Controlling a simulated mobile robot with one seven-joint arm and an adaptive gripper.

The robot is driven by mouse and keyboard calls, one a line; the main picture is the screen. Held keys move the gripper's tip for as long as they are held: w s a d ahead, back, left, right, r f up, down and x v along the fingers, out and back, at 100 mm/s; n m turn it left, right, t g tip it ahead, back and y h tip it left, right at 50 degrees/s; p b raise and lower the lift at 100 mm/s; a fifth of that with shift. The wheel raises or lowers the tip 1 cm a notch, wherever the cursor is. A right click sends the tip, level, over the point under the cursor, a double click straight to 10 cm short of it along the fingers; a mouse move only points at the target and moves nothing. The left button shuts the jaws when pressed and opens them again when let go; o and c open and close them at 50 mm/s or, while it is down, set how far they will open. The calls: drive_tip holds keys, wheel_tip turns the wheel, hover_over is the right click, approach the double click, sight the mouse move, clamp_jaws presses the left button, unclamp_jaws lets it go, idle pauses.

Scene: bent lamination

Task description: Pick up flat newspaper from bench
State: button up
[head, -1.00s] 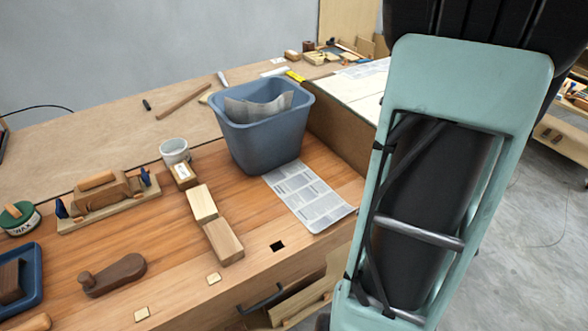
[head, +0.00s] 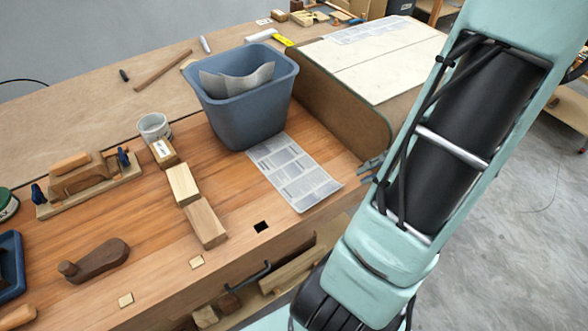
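A flat printed newspaper sheet (head: 296,174) lies on the wooden bench (head: 120,225), in front of and to the right of a blue-grey bin (head: 245,115). The bin may cover its far end. A curved grey sheet (head: 236,82) stands in the bin. My arm crosses the right side of the view. A small grey piece beside the arm, right of the newspaper, looks like part of my gripper (head: 372,168). The rest is hidden behind the arm, so its opening cannot be seen. Nothing is seen touching the newspaper.
Wood blocks (head: 205,222) stand in a row left of the newspaper, near a grey-white tub (head: 154,126). A wooden plane (head: 85,175) lies farther left. A raised pale board (head: 385,62) behind holds another printed sheet (head: 368,30). A dark handle (head: 256,275) is on the bench front.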

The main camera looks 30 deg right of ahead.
sight(337, 187)
drive_tip(key=x, duration=0.6)
drive_tip(key=shift+s+a, duration=0.15)
drive_tip(key=shift+a, duration=0.25)
drive_tip(key=shift+w+a+f, duration=0.2)
drive_tip(key=shift+w+f, duration=0.1)
drive_tip(key=shift+f, duration=0.1)
clamp_jaws()
drive_tip(key=shift+r, duration=0.15)
